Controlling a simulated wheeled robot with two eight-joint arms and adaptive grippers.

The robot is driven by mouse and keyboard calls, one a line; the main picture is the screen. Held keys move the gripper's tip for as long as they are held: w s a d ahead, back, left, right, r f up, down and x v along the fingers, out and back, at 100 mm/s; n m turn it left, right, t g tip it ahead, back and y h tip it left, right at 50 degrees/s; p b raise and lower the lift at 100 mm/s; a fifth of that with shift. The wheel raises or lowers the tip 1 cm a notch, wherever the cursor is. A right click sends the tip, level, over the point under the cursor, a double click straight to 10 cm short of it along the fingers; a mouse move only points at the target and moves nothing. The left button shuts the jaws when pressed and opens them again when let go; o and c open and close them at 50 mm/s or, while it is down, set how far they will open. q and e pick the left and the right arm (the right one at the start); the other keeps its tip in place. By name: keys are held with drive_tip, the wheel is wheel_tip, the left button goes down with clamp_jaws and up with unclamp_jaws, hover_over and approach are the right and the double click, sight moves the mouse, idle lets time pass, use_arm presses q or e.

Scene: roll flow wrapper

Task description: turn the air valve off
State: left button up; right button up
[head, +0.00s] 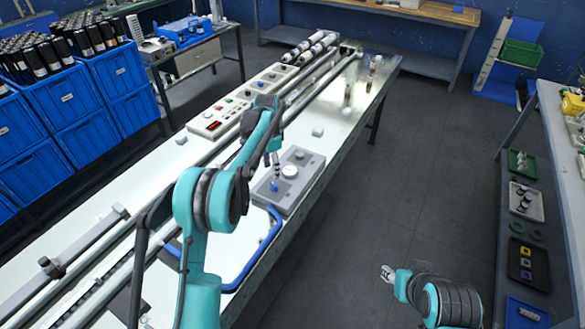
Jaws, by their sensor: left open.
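A grey panel (312,172) lies on the near right edge of the long white bench. It carries a white round gauge or dial (290,171), a dark-topped knob (299,155) and a small blue part (285,188). A blue air hose (252,262) curves along the bench from near the panel. I cannot tell which part is the air valve, or its setting. My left gripper (275,181) is open, pointing down at the panel's left side by the blue part; contact is unclear. My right gripper (387,273) hangs over the floor, away from the bench; its fingers are too small to read.
A control box with buttons (238,102) and long rails (318,82) lie behind my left arm. Blue crates (70,105) with dark rolls stand at the left. A side table with trays (525,200) is at the right. The floor between is clear.

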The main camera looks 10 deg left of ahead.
sight(274, 184)
use_arm(q)
drive_tip(key=shift+w+d+f, duration=0.15)
drive_tip(key=shift+w+f, duration=0.15)
drive_tip(key=shift+w, duration=0.15)
drive_tip(key=shift+f, duration=0.35)
wheel_tip(274, 184, down, 7)
drive_tip(key=shift+f+b, duration=0.1)
drive_tip(key=shift+b, duration=0.95)
drive_tip(key=shift+c, duration=0.3)
clamp_jaws()
